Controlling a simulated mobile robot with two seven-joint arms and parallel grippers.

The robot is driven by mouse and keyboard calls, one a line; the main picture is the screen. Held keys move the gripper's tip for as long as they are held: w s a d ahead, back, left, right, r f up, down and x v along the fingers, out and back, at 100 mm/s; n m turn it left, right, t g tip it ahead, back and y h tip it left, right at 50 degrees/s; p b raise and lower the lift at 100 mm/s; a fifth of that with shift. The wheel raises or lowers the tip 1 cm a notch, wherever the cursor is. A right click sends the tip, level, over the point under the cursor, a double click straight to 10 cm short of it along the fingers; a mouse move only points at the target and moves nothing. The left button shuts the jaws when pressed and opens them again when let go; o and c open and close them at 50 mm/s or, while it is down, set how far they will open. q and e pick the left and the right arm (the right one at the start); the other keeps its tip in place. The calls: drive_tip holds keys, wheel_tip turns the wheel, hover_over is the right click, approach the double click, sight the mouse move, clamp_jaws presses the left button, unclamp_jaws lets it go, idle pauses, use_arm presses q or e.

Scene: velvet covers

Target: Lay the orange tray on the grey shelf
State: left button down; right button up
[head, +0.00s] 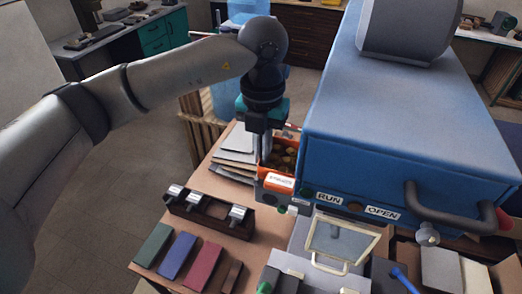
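The orange tray (279,183) is in the middle of the head view, beside the left side of the blue machine. It has a pale label on its front and small brown pieces inside. My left gripper (260,152) points down at the tray's back left edge. Its dark fingers overlap the tray's rim, and I cannot tell whether they are closed on it. A grey ledge (271,198) shows just under the tray's front; I cannot tell for sure whether it is the grey shelf or whether the tray touches it. My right gripper is not in view.
The blue machine (400,125) with a handle (440,208) fills the right. A dark rack with metal pieces (208,210), colored blocks (178,255) and a stack of grey sheets (236,150) lie on the wooden table. A framed panel (341,240) stands in front.

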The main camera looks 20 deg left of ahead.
use_arm(q)
drive_tip(key=w+f+b, duration=0.2)
drive_tip(key=w+f, duration=0.1)
drive_tip(key=shift+w+d+f, duration=0.1)
drive_tip(key=shift+w+f, duration=0.05)
drive_tip(key=shift+f, duration=0.05)
drive_tip(key=shift+w+f+b, duration=0.15)
drive_tip(key=shift+f+b, duration=1.1)
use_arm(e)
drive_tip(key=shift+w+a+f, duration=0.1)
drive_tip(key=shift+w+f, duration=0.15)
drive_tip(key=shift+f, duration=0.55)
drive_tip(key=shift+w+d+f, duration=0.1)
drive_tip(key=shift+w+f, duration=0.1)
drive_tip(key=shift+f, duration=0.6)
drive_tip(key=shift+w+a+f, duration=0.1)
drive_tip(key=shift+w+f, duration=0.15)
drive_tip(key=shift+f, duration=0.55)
use_arm(q)
drive_tip(key=c, duration=1)
unclamp_jaws()
drive_tip(key=shift+f, duration=0.1)
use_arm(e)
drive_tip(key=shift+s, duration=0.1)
use_arm(q)
wheel_tip(320, 180, up, 14)
drive_tip(key=shift+b, duration=0.7)
drive_tip(key=shift+r, duration=0.75)
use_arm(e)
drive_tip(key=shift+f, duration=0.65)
